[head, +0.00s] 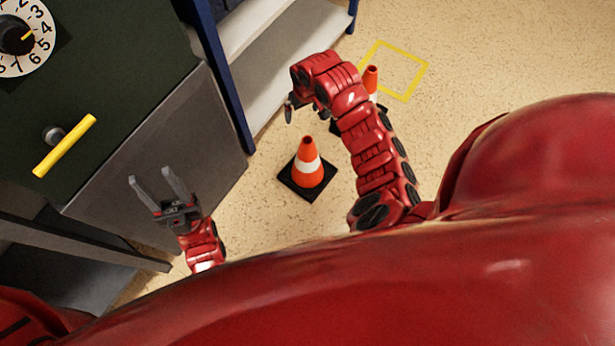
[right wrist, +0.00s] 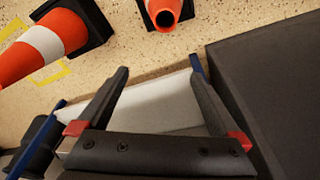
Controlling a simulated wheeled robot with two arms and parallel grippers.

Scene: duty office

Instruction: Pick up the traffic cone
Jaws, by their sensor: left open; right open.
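An orange traffic cone (head: 308,165) with a white band and a black square base stands upright on the floor in the head view. A second such cone (head: 371,80) stands beyond it, partly hidden behind my right arm. The right wrist view shows two cones, a large one (right wrist: 42,45) at the upper left and one (right wrist: 164,12) cut off at the top edge. My right gripper (head: 289,108) is above the floor, left of the far cone; its open, empty fingers show in the right wrist view (right wrist: 160,78), apart from both cones. My left gripper (head: 160,182) is open and empty, left of the near cone.
A dark green safe (head: 120,70) with a dial and yellow handle stands at the left. A grey shelf (head: 285,50) with blue posts is behind it. A yellow taped square (head: 408,98) marks the floor near the far cone. Floor at the upper right is clear.

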